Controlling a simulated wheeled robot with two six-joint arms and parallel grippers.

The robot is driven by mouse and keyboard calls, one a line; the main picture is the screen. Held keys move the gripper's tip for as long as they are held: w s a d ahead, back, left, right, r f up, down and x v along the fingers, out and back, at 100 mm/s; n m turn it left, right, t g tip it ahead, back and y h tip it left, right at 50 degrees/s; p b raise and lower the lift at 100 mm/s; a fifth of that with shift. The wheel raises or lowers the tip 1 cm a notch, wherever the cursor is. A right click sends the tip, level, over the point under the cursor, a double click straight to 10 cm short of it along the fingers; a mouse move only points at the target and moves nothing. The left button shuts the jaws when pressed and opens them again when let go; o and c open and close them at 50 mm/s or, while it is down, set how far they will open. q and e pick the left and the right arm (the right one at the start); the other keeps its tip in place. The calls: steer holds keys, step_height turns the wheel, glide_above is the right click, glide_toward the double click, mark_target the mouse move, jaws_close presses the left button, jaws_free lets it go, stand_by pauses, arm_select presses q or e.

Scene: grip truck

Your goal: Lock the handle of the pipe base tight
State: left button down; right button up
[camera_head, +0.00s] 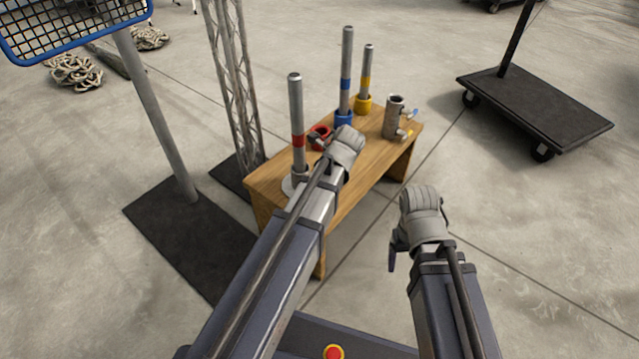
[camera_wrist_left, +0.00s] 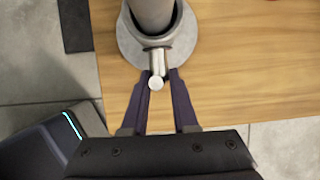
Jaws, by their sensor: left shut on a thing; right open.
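The pipe base is a round silver flange with a collar, at the near left of the wooden table (camera_head: 262,187). It shows in the left wrist view (camera_wrist_left: 127,45), with the lower end of a grey pipe (camera_wrist_left: 153,12) standing in it. In the head view this pipe (camera_head: 296,110) is upright and has a red band. A short metal handle with a round knob (camera_wrist_left: 156,83) sticks out of the collar towards my left gripper (camera_wrist_left: 159,75), whose dark fingers are shut on it. My left arm hides this contact in the head view. My right gripper (camera_head: 392,262) is open, empty and apart from the table.
A truss and pole stand left. A black cart (camera_head: 535,105) is at the right. The floor between is clear.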

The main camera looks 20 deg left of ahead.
arm_select(q)
steer(key=shift+w+d, duration=0.1)
steer(key=shift+w, duration=0.15)
steer(key=shift+w+f+g, duration=0.1)
steer(key=shift+w+g, duration=0.05)
steer(key=shift+g, duration=0.45)
steer(key=shift+w+m+g+y+b, duration=0.15)
steer(key=shift+m+g+y+b, duration=0.15)
steer(key=shift+g+y+b, duration=0.3)
steer(key=shift+d+f+g+y+b, duration=0.15)
steer(key=shift+g+y+b, duration=0.25)
steer(key=shift+g+b, duration=0.6)
steer(key=shift+m+g, duration=0.4)
steer(key=shift+g, duration=0.4)
steer(key=shift+b, duration=0.3)
steer(key=shift+c, duration=1.8)
jaws_free()
